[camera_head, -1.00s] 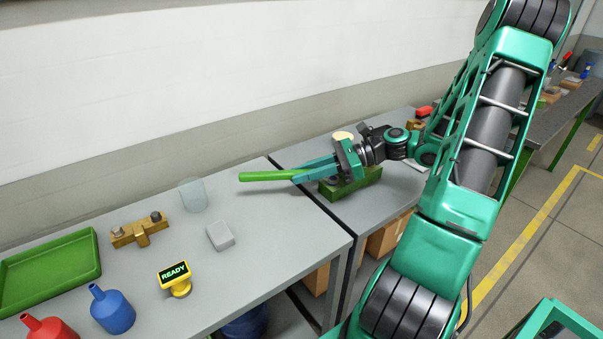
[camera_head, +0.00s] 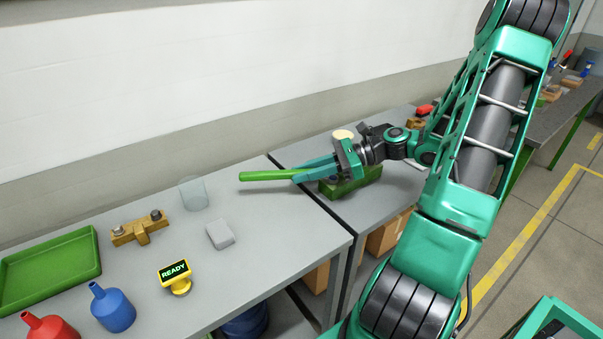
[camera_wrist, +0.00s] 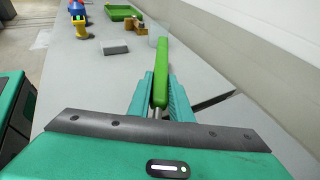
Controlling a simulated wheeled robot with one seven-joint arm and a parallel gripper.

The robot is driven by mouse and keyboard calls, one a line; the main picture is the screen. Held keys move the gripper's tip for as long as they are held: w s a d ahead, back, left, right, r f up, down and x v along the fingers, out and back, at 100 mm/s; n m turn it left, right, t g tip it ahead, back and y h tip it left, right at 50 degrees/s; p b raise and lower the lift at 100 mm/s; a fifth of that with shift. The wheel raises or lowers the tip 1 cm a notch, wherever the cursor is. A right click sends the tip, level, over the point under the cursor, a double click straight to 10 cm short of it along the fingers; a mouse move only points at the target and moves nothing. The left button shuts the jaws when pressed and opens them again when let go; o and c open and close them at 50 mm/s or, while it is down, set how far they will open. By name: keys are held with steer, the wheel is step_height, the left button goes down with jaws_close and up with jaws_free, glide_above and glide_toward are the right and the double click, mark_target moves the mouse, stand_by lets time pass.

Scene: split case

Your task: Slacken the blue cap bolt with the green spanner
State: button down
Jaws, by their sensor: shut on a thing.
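The green spanner (camera_head: 265,176) is held by my gripper (camera_head: 303,174), its green handle pointing left above the bench. In the wrist view the spanner (camera_wrist: 162,60) runs away from me between the two teal fingers of my gripper (camera_wrist: 160,82), which are closed on it. A green block (camera_head: 358,183), perhaps the split case, sits on the bench just below and behind my gripper. My gripper covers part of it. I cannot make out the blue cap bolt in either view. The spanner's working end is hidden, so I cannot tell whether it touches a bolt.
On the left bench are a green tray (camera_head: 50,268), a brass-coloured fixture (camera_head: 139,230), a clear cup (camera_head: 194,194), a grey block (camera_head: 220,235) and a yellow READY display (camera_head: 175,277). Blue (camera_head: 112,310) and red (camera_head: 48,328) bottles stand in front. A wall runs behind.

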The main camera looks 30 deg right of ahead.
steer(key=c, duration=1.5)
jaws_free()
steer(key=shift+c, duration=0.2)
steer(key=v, duration=1)
steer(key=shift+s+d+r, duration=0.1)
steer(key=shift+d+r, duration=0.05)
steer(key=shift+d, duration=0.2)
